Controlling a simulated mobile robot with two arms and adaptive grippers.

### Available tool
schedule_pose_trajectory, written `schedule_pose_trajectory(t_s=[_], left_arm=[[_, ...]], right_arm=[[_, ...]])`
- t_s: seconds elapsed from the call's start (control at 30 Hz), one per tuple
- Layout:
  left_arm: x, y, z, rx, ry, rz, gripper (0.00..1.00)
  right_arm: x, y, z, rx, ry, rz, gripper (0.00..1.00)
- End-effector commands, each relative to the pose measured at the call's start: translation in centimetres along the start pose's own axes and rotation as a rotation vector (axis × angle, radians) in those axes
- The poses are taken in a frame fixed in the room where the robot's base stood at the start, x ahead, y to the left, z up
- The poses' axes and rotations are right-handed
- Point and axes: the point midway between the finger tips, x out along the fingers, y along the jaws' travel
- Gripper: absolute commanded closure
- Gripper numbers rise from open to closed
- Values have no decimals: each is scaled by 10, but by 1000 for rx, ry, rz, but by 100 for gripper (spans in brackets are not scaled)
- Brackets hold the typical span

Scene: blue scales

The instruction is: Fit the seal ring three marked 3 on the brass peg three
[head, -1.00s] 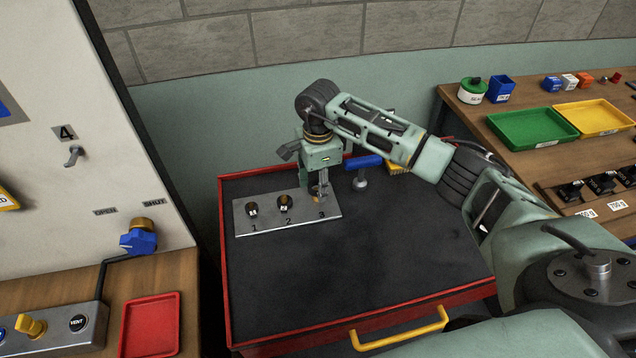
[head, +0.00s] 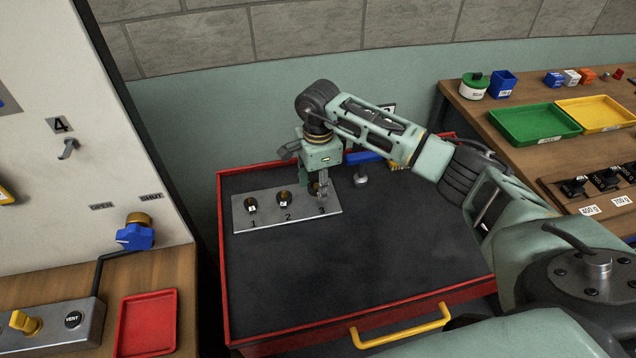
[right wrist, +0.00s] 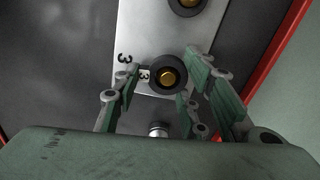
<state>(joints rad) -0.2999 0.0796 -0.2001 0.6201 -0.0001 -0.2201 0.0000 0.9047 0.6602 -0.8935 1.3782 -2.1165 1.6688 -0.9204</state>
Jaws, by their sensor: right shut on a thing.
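The steel plate (head: 267,206) lies on the dark cart top, with numbers 1, 2 and 3 beside its pegs. The black seal ring three (right wrist: 154,88), with a small white tag reading 3, shows around brass peg three (right wrist: 168,76) in the right wrist view. I cannot tell whether it sits fully down. My right gripper (head: 318,193) points down over peg three in the head view, its fingers on either side of the ring and shut on it; it also shows in the right wrist view (right wrist: 163,84). My left gripper is not in view.
Pegs one (head: 251,204) and two (head: 285,199) carry dark rings. The red-rimmed cart top (head: 330,265) is clear in front. A side bench holds green and yellow trays (head: 535,123).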

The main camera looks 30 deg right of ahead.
Motion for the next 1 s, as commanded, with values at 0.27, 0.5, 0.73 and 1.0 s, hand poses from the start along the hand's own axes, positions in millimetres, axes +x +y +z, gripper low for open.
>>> schedule_pose_trajectory(t_s=[0.27,0.5,0.73,1.0], left_arm=[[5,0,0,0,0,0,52],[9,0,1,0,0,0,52],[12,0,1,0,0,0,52],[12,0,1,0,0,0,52]], right_arm=[[6,0,0,0,0,0,77],[10,0,0,0,0,0,77],[14,0,0,1,0,0,77],[14,0,0,1,0,0,56]])
